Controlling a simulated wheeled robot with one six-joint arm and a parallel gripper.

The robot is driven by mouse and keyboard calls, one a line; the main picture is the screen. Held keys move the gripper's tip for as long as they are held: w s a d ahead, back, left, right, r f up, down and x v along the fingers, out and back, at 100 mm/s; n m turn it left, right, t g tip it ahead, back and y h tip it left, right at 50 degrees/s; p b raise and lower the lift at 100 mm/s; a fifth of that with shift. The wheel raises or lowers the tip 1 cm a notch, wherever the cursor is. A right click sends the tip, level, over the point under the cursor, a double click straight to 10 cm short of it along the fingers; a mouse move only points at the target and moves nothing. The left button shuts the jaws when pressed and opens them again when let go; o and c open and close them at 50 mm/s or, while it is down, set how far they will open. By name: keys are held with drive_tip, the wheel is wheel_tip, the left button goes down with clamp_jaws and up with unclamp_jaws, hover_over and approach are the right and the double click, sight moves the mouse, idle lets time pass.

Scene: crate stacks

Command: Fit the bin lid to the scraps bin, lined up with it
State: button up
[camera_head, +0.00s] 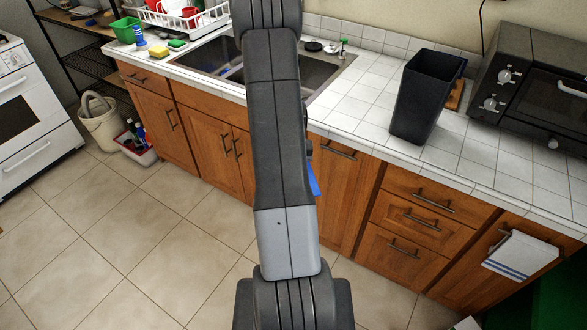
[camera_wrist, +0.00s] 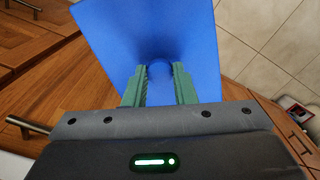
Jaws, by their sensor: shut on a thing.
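The scraps bin (camera_head: 425,98) is a tall dark open-topped bin standing upright on the white tiled counter, right of the sink. The bin lid (camera_wrist: 150,32) is a flat blue panel with a small round knob (camera_wrist: 159,69). In the wrist view my gripper (camera_wrist: 159,78) has its green fingers closed on the knob. In the head view only a small blue sliver of the lid (camera_head: 313,181) shows beside my arm, in front of the cabinets. My gripper and most of the lid are hidden there behind the arm. The lid is apart from the bin.
A black oven (camera_head: 530,85) stands right of the bin, and a brown board (camera_head: 455,95) lies behind it. The sink (camera_head: 322,72) and a dish rack (camera_head: 190,18) are to the left. White tiles (camera_head: 350,108) between sink and bin are clear. A towel (camera_head: 518,256) hangs on a cabinet.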

wheel_tip(320, 180, up, 8)
drive_tip(key=p, duration=0.6)
drive_tip(key=s+d+r+m, duration=0.3)
drive_tip(key=s+d+r, duration=0.2)
drive_tip(key=d+r, duration=0.3)
drive_tip(key=s+d+r+m, duration=0.3)
drive_tip(key=d+r, duration=0.4)
drive_tip(key=r, duration=0.8)
drive_tip(key=s+d+r+m, duration=0.4)
drive_tip(key=s+d+r, duration=0.2)
drive_tip(key=r, duration=0.5)
drive_tip(key=d, duration=0.2)
drive_tip(key=shift+s+d+r, duration=0.3)
drive_tip(key=shift+s+r, duration=0.05)
drive_tip(key=shift+r, duration=0.05)
